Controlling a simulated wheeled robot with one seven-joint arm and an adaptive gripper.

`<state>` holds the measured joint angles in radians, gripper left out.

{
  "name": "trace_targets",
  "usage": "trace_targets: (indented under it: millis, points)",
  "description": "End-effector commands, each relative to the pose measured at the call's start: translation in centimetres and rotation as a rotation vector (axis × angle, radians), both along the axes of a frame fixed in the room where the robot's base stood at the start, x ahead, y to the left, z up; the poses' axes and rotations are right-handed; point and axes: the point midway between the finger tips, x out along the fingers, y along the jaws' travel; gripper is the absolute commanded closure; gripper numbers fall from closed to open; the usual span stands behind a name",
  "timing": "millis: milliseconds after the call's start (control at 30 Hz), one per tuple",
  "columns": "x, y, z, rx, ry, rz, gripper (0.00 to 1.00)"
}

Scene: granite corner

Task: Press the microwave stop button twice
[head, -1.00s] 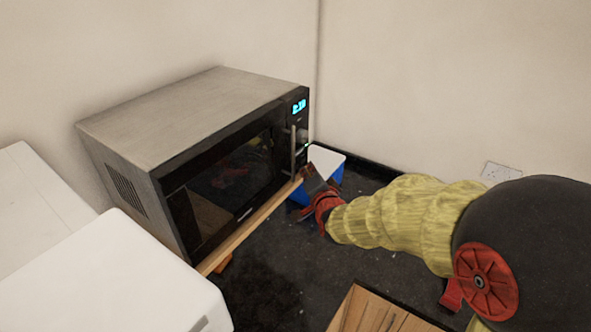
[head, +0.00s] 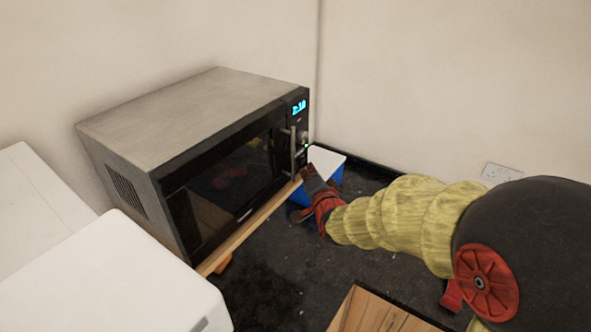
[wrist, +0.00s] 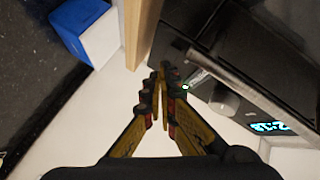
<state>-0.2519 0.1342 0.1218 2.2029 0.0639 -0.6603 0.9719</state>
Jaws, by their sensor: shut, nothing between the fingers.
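The microwave (head: 190,120) is a grey box with a dark glass door, standing against the corner wall. Its control panel (head: 300,125) is the narrow dark strip at the right of the front, with a lit cyan display (head: 299,107) and a vertical door handle beside it. My gripper (head: 306,172) is shut and empty, its tips at the lower end of the panel. In the wrist view the closed fingertips (wrist: 163,72) are by the panel's lower end, near a small lit spot (wrist: 185,87) and a round knob (wrist: 223,101). Whether they touch is unclear; the stop button cannot be made out.
A blue and white container (head: 332,172) stands behind my gripper, right of the microwave. A wooden board (head: 240,234) runs under the microwave's front. A white appliance (head: 120,280) is at lower left. Dark counter (head: 280,270) lies bare in front.

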Motion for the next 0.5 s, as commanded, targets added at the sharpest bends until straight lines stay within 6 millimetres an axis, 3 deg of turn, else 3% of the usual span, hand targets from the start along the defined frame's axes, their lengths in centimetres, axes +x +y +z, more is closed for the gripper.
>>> trace_targets:
  millis: [500]
  points:
    - [0.41,0.68,-0.07,0.000,-0.001,0.001,1.00]
